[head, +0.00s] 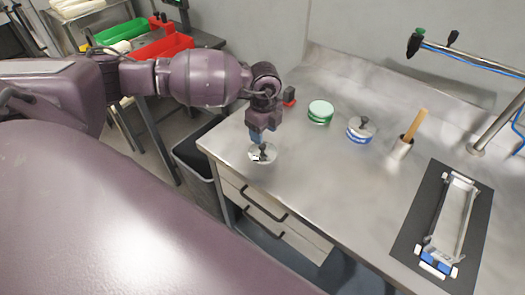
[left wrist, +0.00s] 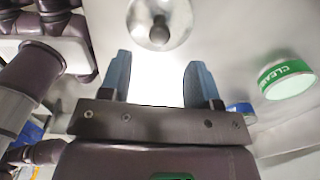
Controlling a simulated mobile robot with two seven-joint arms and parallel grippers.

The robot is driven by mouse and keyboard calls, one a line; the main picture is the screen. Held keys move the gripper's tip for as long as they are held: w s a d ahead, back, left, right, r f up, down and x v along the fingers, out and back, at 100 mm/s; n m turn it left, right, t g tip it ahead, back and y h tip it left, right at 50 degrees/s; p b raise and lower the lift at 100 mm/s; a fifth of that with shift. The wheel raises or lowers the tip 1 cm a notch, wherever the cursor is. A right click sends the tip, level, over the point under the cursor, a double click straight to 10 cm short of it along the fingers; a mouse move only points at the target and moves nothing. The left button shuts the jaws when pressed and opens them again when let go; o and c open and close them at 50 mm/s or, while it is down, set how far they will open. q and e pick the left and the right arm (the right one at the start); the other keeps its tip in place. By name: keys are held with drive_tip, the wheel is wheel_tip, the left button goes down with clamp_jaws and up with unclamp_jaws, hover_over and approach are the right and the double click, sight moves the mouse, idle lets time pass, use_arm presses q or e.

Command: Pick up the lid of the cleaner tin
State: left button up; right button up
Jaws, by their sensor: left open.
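A round silver lid with a dark knob (head: 266,156) lies flat on the steel bench near its left front corner; it also shows at the top of the left wrist view (left wrist: 178,33). My left gripper (head: 257,140) points down at the lid, partly covering it in the head view. In the left wrist view its two blue fingers (left wrist: 158,68) are apart with nothing between them, and the knob is beyond the fingertips. The green-banded tin (head: 320,113) stands behind to the right, pale on top; its label starts "CLEA" in the left wrist view (left wrist: 288,80). My right gripper is not seen.
A blue-banded tin (head: 360,135) with a similar knobbed lid stands right of the green one. A cup with a wooden handle (head: 401,147) and a dark mat (head: 408,240) with a frame are further right.

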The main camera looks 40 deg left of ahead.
sight(263, 146)
use_arm(q)
drive_tip(key=shift+a+f, duration=0.2)
drive_tip(key=shift+f, duration=3.2)
drive_tip(key=c, duration=1)
